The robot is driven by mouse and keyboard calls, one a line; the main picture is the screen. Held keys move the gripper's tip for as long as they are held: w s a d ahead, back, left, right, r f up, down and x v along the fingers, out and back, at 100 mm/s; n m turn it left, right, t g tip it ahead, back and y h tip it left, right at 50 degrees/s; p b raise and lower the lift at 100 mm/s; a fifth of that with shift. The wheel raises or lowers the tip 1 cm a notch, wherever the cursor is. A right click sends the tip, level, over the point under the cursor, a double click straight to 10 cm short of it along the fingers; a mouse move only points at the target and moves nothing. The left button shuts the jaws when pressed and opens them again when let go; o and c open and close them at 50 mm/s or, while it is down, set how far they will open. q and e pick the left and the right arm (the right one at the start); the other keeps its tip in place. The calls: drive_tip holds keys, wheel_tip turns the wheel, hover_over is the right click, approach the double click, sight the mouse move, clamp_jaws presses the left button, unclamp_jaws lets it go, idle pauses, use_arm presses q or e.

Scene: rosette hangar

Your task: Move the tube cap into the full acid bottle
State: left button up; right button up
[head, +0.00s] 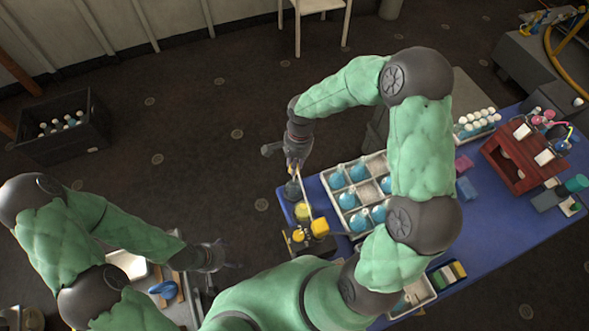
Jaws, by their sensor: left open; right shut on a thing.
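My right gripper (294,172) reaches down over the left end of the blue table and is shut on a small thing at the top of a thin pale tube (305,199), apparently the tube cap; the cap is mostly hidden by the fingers. Just below stands a bottle with yellow contents (304,212), apparently the full acid bottle. The cap appears above the bottle; I cannot tell whether they touch. My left gripper (229,259) is open and empty, left of the table.
A white divided crate (329,193) of blue flasks stands right of the bottle. A red wooden rack (507,160) and a tray of white-capped vials (476,124) stand farther right on the blue table (471,231). A dark crate (63,128) sits on the floor at left.

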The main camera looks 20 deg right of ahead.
drive_tip(key=shift+r, duration=0.95)
drive_tip(key=shift+r+p, duration=1.4)
drive_tip(key=shift+r, duration=0.3)
drive_tip(key=s+f+n+p, duration=0.3)
drive_tip(key=s+f+n, duration=0.1)
drive_tip(key=s, duration=0.5)
drive_tip(key=shift+a+f+h, duration=0.3)
drive_tip(key=shift+f, duration=0.1)
drive_tip(key=shift+f+b, duration=0.2)
drive_tip(key=shift+b, duration=0.25)
